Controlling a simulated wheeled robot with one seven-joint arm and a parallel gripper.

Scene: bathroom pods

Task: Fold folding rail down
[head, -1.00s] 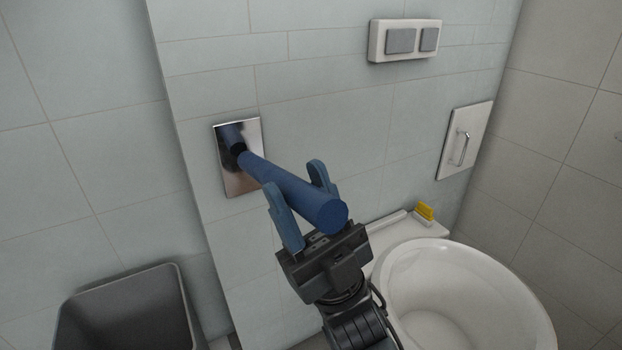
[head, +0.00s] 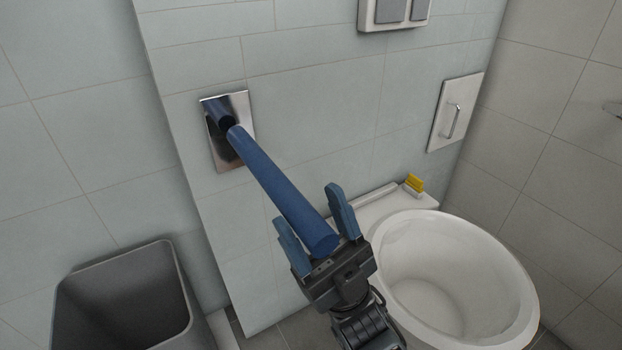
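The folding rail (head: 275,185) is a round blue bar joined to a shiny metal wall plate (head: 231,150). It juts out from the wall and slants down to the right in the head view. My gripper (head: 307,206) is at the rail's free end, with one blue finger on each side of the bar. The fingers look apart, with a narrow gap beside the bar, so the gripper is open around it. Whether either finger touches the bar is hard to tell.
A white toilet bowl (head: 505,303) stands close to the right of my gripper. A grey bin (head: 117,300) is at the lower left. A flush panel (head: 366,14) and a handled white panel (head: 444,120) are on the wall.

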